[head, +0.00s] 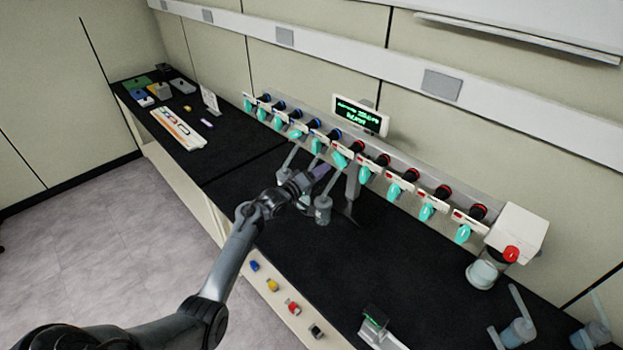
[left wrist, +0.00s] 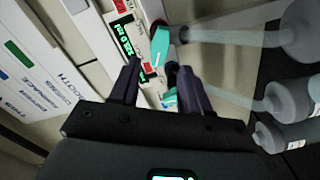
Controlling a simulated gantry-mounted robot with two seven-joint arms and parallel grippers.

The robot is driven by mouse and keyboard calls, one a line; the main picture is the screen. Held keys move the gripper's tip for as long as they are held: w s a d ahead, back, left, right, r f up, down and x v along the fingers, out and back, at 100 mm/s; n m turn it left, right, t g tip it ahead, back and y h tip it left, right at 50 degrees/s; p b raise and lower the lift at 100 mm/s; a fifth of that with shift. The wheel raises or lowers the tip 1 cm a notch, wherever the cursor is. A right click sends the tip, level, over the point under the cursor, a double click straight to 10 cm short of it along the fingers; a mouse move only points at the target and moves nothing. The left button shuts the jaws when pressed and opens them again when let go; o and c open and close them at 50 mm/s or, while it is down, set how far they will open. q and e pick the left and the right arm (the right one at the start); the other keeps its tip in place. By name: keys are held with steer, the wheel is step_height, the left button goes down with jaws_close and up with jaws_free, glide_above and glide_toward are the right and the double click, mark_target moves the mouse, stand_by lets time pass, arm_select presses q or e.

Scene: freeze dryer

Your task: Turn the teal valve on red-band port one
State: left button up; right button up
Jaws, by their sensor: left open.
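A row of teal valves runs along the manifold on the bench, under blue-band ports on the left and red-band ports on the right. The leftmost red-band port (head: 357,145) has a teal valve (head: 340,158) below it; I cannot read its number. My left gripper (head: 325,172) is open, just in front of the valves near the blue-to-red change. In the left wrist view a teal valve (left wrist: 169,98) shows between the open fingers (left wrist: 158,70), and another (left wrist: 160,46) lies just beyond the tips. Contact cannot be told. My right gripper is not in view.
A green-lit display (head: 360,114) stands behind the manifold. A white box with a red knob (head: 511,254) stands at the right end.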

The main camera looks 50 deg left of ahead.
arm_select(q)
steer(key=shift+s+d, duration=0.1)
steer(key=shift+s, duration=1.7)
